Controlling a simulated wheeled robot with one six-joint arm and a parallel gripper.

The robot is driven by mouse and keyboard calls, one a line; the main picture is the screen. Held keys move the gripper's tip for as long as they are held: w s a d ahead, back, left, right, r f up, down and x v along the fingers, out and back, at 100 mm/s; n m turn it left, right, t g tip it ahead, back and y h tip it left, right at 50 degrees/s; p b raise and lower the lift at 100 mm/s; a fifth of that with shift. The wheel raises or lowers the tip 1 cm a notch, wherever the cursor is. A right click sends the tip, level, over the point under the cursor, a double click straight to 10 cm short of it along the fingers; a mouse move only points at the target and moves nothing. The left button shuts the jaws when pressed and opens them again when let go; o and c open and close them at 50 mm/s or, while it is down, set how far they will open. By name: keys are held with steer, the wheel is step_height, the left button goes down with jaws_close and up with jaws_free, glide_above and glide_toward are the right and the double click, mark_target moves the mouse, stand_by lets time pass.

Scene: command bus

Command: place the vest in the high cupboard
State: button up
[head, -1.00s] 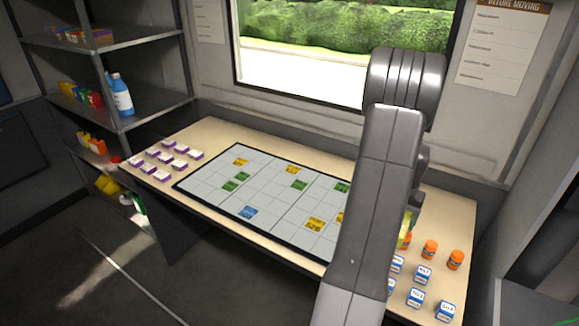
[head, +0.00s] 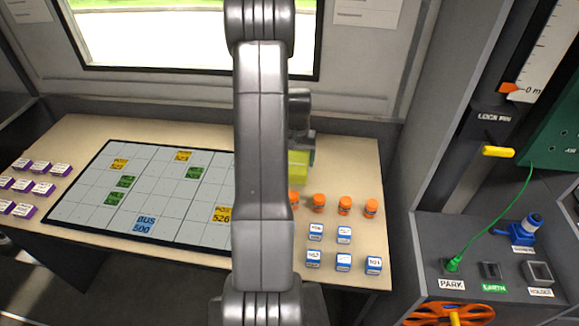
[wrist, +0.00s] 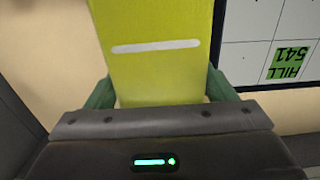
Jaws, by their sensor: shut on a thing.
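The vest (wrist: 155,50) is a yellow-green folded piece with a pale stripe across it, filling the top middle of the wrist view. My gripper (wrist: 160,92) has its green fingers on both sides of the vest and is shut on it. In the head view the vest (head: 298,166) shows as a small yellow-green patch at the right side of my arm, over the table. My arm hides most of the gripper there. No high cupboard can be made out in these views.
The table (head: 350,160) holds a grid board (head: 85,205) with coloured tiles, purple-edged blocks (head: 40,188), orange bottles (head: 345,205) and blue-white boxes (head: 343,261). A grey console (head: 480,235) with plugs, a green cable and an orange wheel (head: 452,315) stands at right.

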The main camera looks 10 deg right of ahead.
steer(key=shift+f+p, duration=0.4)
steer(key=shift+f, duration=2.15)
steer(key=shift+f, duration=0.1)
steer(key=o, duration=0.6)
steer(key=shift+f, duration=0.15)
steer(key=o, duration=0.5)
steer(key=shift+c, duration=0.2)
